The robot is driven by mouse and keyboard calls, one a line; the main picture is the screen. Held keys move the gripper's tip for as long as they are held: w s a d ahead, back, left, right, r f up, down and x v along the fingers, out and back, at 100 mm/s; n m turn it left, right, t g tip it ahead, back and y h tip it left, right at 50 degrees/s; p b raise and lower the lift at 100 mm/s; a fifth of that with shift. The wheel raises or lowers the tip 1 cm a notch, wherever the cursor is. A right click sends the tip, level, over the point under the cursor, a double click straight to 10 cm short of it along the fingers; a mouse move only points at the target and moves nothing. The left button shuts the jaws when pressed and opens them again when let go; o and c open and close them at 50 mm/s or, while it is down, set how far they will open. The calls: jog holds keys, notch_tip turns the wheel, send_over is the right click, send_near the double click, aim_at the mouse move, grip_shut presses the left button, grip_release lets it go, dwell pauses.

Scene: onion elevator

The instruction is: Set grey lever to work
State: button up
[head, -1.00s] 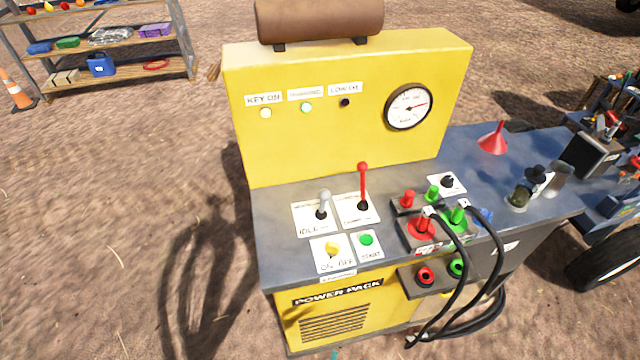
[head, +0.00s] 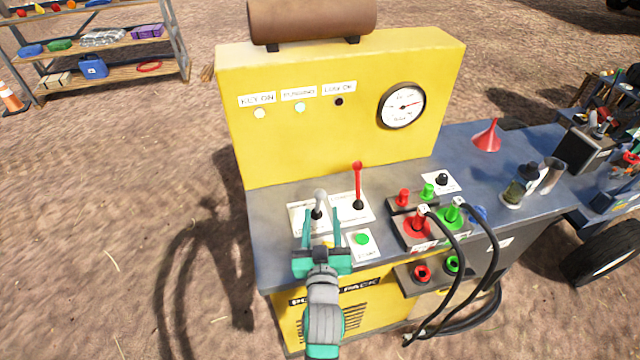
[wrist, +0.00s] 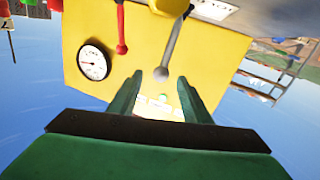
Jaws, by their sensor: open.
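The grey lever (head: 320,197) has a grey knob on a short stem and stands on a white plate at the left of the yellow machine's counter. In the wrist view the grey lever (wrist: 171,50) shows ahead of my fingertips, roughly in line with the gap between them. My gripper (head: 322,222) is green, open and empty, just in front of the lever. Its fingers also show in the wrist view (wrist: 150,88). I cannot tell whether they touch the lever. My gripper hides the lever plate's label and most of the on/off plate.
A red lever (head: 358,180) stands close to the right of the grey lever. A green start button (head: 362,239) is beside my gripper. Red and green connectors with black cables (head: 450,270) are further right. The yellow panel (head: 300,150) rises behind.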

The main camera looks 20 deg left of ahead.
aim_at(319, 204)
jog(key=shift+w+a+r, duration=0.4)
jog(key=shift+w, duration=0.1)
jog(key=x, duration=1)
jog(key=shift+a+f, duration=0.1)
jog(key=shift+c, duration=1.1)
grip_shut()
